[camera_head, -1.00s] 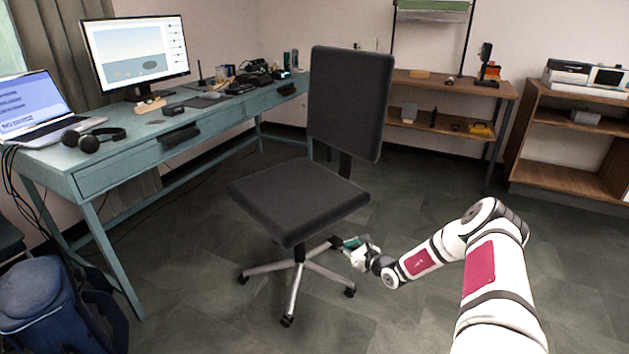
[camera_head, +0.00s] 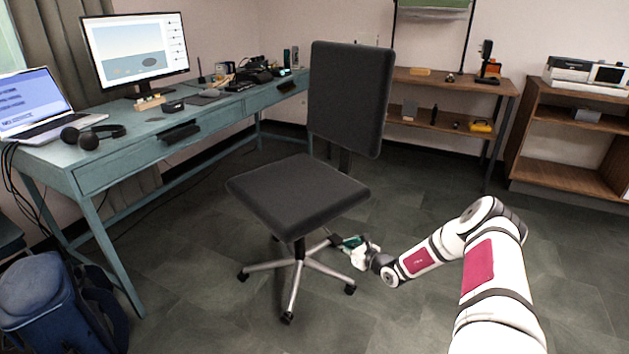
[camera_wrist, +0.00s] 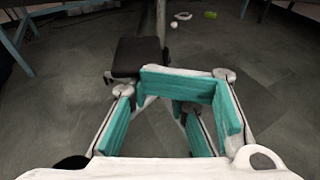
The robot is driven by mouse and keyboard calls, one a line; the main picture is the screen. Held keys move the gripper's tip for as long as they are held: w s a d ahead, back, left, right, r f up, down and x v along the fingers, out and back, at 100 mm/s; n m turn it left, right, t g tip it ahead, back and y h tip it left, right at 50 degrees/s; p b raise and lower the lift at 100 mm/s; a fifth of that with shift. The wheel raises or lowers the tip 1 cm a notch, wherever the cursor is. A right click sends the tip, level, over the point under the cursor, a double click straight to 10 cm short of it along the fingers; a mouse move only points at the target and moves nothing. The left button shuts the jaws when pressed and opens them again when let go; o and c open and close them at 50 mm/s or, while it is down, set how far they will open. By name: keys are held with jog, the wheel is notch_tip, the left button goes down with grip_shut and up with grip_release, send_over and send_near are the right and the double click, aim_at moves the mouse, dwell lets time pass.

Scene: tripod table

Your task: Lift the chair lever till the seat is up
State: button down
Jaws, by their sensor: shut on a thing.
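The office chair has a dark grey seat (camera_head: 298,193) and backrest (camera_head: 350,98) on a silver star base with castors (camera_head: 297,270). The chair lever (camera_head: 335,240) shows only as a small dark end under the right side of the seat. My gripper (camera_head: 349,242), with teal finger pads, is shut on it there. In the wrist view, my gripper (camera_wrist: 180,88) has its pads close together, and a dark flat piece, seemingly the lever (camera_wrist: 138,57), lies just beyond them. The exact contact is hard to make out.
A teal desk (camera_head: 120,160) with a monitor (camera_head: 137,52) and laptop (camera_head: 35,105) stands left. A blue backpack (camera_head: 40,303) is on the floor at lower left. Wooden shelves (camera_head: 455,84) stand behind. The floor right of the chair is clear apart from my arm.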

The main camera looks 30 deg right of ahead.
jog(key=s+d+f+p, duration=0.1)
jog(key=s+p, duration=0.2)
jog(key=s, duration=0.7)
jog(key=shift+d+f+p, duration=0.3)
jog(key=shift+f+p, duration=0.05)
jog(key=shift+f, duration=0.05)
dwell(0.7)
dwell(0.3)
